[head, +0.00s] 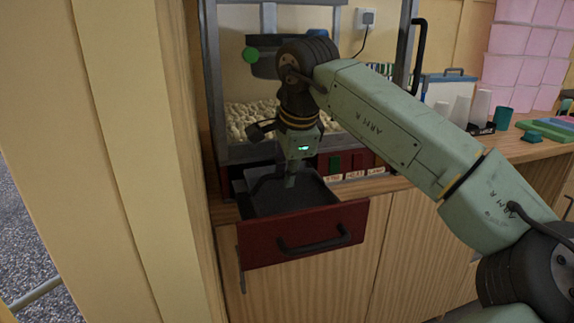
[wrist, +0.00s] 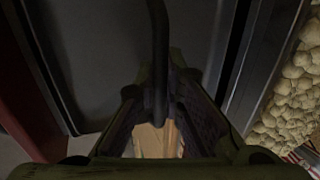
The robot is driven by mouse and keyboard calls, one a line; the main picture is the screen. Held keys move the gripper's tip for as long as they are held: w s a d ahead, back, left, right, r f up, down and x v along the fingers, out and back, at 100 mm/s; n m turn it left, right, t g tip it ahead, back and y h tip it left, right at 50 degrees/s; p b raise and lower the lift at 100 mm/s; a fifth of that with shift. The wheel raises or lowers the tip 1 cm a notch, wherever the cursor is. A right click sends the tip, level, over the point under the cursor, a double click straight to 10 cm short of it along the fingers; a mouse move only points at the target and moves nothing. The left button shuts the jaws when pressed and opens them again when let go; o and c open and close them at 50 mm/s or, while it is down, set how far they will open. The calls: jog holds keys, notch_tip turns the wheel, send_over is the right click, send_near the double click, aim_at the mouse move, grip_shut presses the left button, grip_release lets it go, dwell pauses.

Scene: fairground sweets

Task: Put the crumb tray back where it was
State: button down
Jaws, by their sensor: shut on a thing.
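The crumb tray (head: 262,203) is a dark grey, shallow pan behind a dark red drawer front (head: 263,236) with a black handle (head: 312,243), below the popcorn machine. It sits pulled out in front of the machine; I cannot tell whether it rests in the drawer or is lifted slightly. My gripper (head: 290,183) points down over the pan. The wrist view shows its fingers (wrist: 157,112) shut on a thin dark bar (wrist: 157,50), which seems to be the tray's handle. The grey pan (wrist: 95,60) lies beneath. The tray's far part is partly hidden by my gripper.
Popcorn (head: 250,118) lies in the machine behind. A cream post (head: 125,150) stands close on the left. The wooden counter (head: 500,147) to the right carries white cups (head: 460,110), a teal cup (head: 502,118) and a green box (head: 545,130).

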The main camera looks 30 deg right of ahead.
aim_at(287, 196)
jog(key=shift+w+r+g+p, duration=0.4)
jog(key=shift+r+p, duration=0.1)
jog(key=shift+p, duration=0.2)
notch_tip(287, 196, down, 4)
jog(key=b, duration=0.3)
jog(key=shift+s, duration=0.1)
jog(key=shift+f, duration=0.15)
jog(key=c, duration=1.7)
grip_release()
jog(key=d+p+v, duration=0.1)
jog(key=p+v, duration=0.6)
jog(key=v, duration=0.5)
jog(key=shift+a+r+p, duration=0.25)
jog(key=shift+a+p, duration=0.05)
jog(key=shift+p, duration=0.1)
